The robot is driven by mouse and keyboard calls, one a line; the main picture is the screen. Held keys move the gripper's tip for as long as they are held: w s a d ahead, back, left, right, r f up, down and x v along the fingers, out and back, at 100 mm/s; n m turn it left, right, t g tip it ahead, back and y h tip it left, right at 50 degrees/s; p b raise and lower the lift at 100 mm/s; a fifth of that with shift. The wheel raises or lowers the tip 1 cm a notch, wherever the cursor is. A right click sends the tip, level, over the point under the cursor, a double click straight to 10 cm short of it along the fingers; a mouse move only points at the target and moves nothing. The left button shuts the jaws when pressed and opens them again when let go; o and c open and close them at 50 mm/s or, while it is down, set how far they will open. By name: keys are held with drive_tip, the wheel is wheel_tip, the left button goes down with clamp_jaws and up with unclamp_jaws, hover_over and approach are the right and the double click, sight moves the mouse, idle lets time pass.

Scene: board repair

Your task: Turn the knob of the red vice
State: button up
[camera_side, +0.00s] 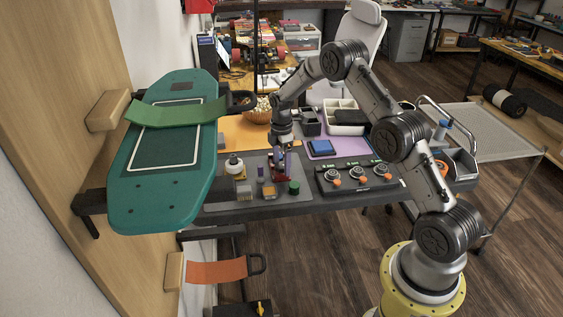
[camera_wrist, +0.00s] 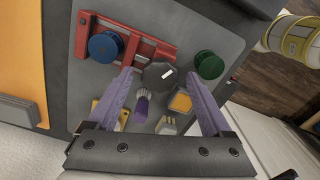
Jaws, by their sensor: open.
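The red vice (camera_wrist: 136,47) lies at the upper left of the grey mat in the wrist view; a little red shows under my gripper in the side view (camera_side: 284,179). A dark many-sided knob (camera_wrist: 160,74) with a white mark sits at the vice's lower right. A round blue knob-like piece (camera_wrist: 104,46) sits at its left. My gripper (camera_wrist: 160,78) points down at the mat, its two purple fingers apart with the dark knob showing between their tips. Whether they touch it cannot be told. In the side view my gripper (camera_side: 280,167) is low over the mat.
A green round piece (camera_wrist: 209,65) is right of the dark knob. A purple brush-like piece (camera_wrist: 142,104), a yellow-topped block (camera_wrist: 181,102) and other small parts lie between and below the fingers. A panel of several orange-marked dials (camera_side: 357,179) is to the right.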

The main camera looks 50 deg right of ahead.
clamp_jaws()
idle(0.3)
